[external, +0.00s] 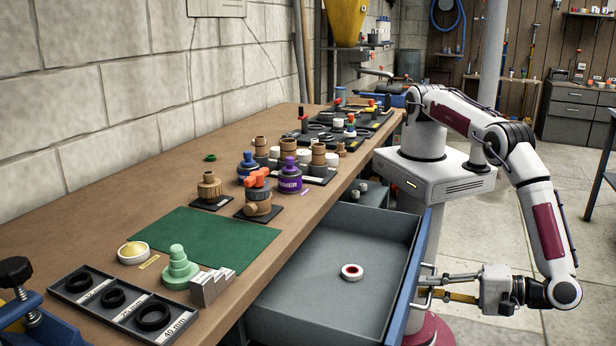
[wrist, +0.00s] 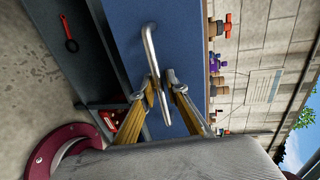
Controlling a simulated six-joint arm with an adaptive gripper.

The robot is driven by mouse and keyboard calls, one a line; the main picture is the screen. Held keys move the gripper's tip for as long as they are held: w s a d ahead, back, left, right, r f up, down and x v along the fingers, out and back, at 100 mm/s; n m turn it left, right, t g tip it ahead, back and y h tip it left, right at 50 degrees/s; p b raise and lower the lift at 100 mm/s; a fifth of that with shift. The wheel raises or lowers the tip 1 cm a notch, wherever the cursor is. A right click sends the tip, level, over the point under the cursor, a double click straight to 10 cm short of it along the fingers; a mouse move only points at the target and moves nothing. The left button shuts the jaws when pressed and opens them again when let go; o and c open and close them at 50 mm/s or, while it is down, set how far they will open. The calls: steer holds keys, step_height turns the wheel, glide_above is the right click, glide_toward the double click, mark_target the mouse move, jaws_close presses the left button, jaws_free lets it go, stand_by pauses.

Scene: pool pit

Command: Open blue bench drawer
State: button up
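The blue-fronted bench drawer (external: 407,275) is pulled far out from under the workbench, and its grey inside shows. A white ring with a dark red centre (external: 352,272) lies on the drawer floor. The drawer's metal bar handle (wrist: 151,50) runs across the blue front (wrist: 185,50) in the wrist view. My gripper (external: 424,287) is at the outer side of the drawer front. In the wrist view my gripper (wrist: 160,84) has one finger on each side of the handle bar, closed in around it. The exact finger contact is too small to tell.
The wooden bench top (external: 75,180) carries a green mat (external: 215,243), a tray of black rings (external: 120,305) and several fittings and jars. A second, smaller opening with items (external: 362,190) shows beyond the drawer. Floor is clear at right.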

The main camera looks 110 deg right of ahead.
steer(key=shift+s, duration=0.1)
steer(key=v, duration=0.7)
stand_by(0.9)
steer(key=shift+s+a, duration=0.15)
steer(key=shift+a, duration=0.05)
stand_by(0.5)
